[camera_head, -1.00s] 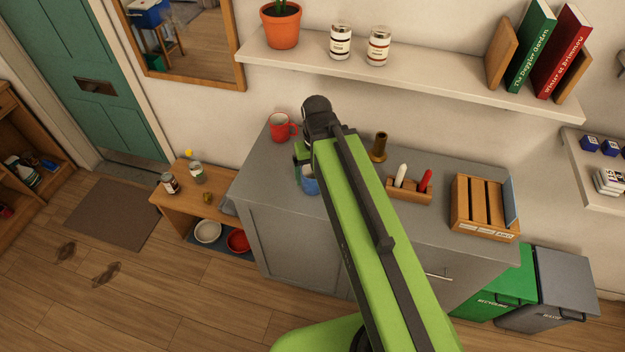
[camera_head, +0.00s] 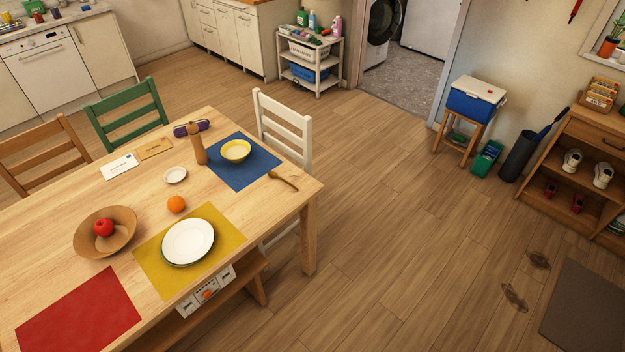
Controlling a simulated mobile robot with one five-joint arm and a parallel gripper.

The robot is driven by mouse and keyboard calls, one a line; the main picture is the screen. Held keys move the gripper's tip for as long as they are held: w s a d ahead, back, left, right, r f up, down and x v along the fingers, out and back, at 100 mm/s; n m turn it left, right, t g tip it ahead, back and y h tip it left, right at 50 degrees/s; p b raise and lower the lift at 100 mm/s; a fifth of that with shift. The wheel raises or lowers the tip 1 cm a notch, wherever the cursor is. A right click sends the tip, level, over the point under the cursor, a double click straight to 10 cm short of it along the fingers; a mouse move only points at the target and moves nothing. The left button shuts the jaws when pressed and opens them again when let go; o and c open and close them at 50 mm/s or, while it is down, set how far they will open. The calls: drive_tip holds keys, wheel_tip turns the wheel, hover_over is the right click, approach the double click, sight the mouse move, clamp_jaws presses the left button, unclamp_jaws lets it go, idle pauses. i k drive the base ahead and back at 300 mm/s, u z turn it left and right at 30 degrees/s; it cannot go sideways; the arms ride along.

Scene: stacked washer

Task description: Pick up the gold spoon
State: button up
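A spoon (camera_head: 283,180) of brown-gold colour lies on the wooden dining table (camera_head: 55,235). It is near the table's right corner, at the right edge of the blue placemat (camera_head: 240,177). Whether it is gold metal or wood is hard to tell at this size. A yellow bowl (camera_head: 236,151) stands on the blue placemat, left of and behind the spoon. My gripper and arm are not in view.
A white chair (camera_head: 285,125) stands behind the spoon's end of the table. A pepper mill (camera_head: 198,150), an orange (camera_head: 176,204) and a white plate (camera_head: 188,242) are also on the table. A bench (camera_head: 210,312) is under its front side. Open floor (camera_head: 400,220) lies to the right.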

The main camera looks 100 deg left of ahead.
sight(273, 174)
drive_tip(key=u, duration=0.8)
drive_tip(key=k, duration=0.1)
drive_tip(key=u, duration=2.55)
drive_tip(key=i, duration=0.55)
drive_tip(key=u, duration=0.25)
drive_tip(key=k, duration=0.55)
drive_tip(key=u, duration=0.3)
drive_tip(key=i, duration=1.1)
drive_tip(key=u, duration=0.55)
drive_tip(key=i, duration=0.45)
drive_tip(key=u, duration=0.35)
